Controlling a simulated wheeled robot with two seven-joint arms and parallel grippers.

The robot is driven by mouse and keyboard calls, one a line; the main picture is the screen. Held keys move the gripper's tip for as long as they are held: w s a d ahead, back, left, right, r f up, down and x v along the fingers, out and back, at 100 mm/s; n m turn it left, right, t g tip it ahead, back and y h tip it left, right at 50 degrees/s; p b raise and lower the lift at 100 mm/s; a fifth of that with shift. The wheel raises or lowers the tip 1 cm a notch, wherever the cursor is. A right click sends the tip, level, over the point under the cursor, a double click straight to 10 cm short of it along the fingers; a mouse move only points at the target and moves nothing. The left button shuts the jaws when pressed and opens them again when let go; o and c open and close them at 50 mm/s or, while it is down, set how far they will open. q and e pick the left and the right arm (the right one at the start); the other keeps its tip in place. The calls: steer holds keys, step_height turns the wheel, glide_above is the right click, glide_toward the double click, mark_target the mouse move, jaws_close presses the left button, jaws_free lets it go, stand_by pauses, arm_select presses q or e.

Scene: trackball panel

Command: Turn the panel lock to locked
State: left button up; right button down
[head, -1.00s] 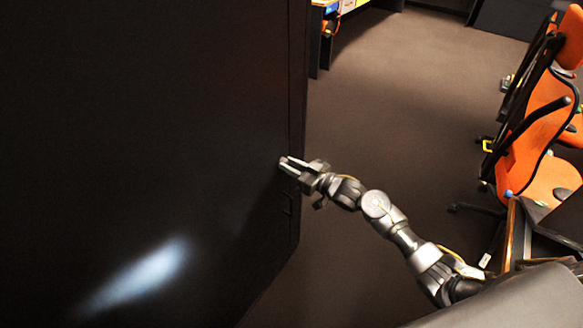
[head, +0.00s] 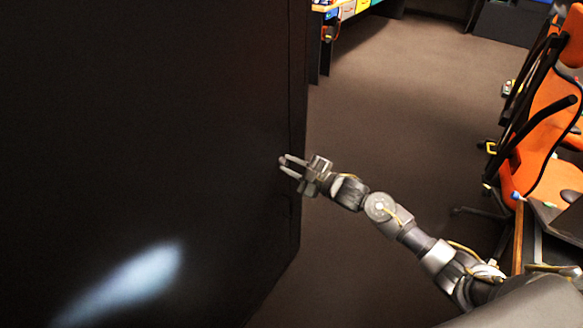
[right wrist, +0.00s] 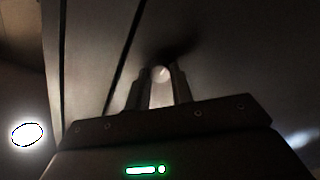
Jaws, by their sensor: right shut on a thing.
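The dark panel (head: 150,120) fills the left of the head view as a tall, nearly black face. My right gripper (head: 283,166) is at this face, close to its right edge. In the right wrist view the two fingers (right wrist: 162,78) reach the panel surface with a small pale round piece, the panel lock (right wrist: 160,72), between their tips. The gripper is shut on it. The fingers hide much of the lock, and I cannot tell whether it stands at locked. My left gripper is not in view.
A panel seam (right wrist: 127,55) runs left of the fingers in the wrist view. Open carpet floor (head: 400,120) lies right of the panel. Orange chairs (head: 545,130) and a desk corner (head: 550,225) stand at the right, and a shelf (head: 345,12) at the back.

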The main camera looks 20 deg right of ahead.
steer(key=shift+n, duration=0.6)
steer(key=c, duration=1.2)
jaws_free()
steer(key=shift+s+d+f+b, duration=0.1)
steer(key=shift+s+d+b, duration=0.2)
steer(key=shift+s, duration=0.05)
steer(key=b+v, duration=0.1)
steer(key=v, duration=0.9)
steer(key=shift+b, duration=0.4)
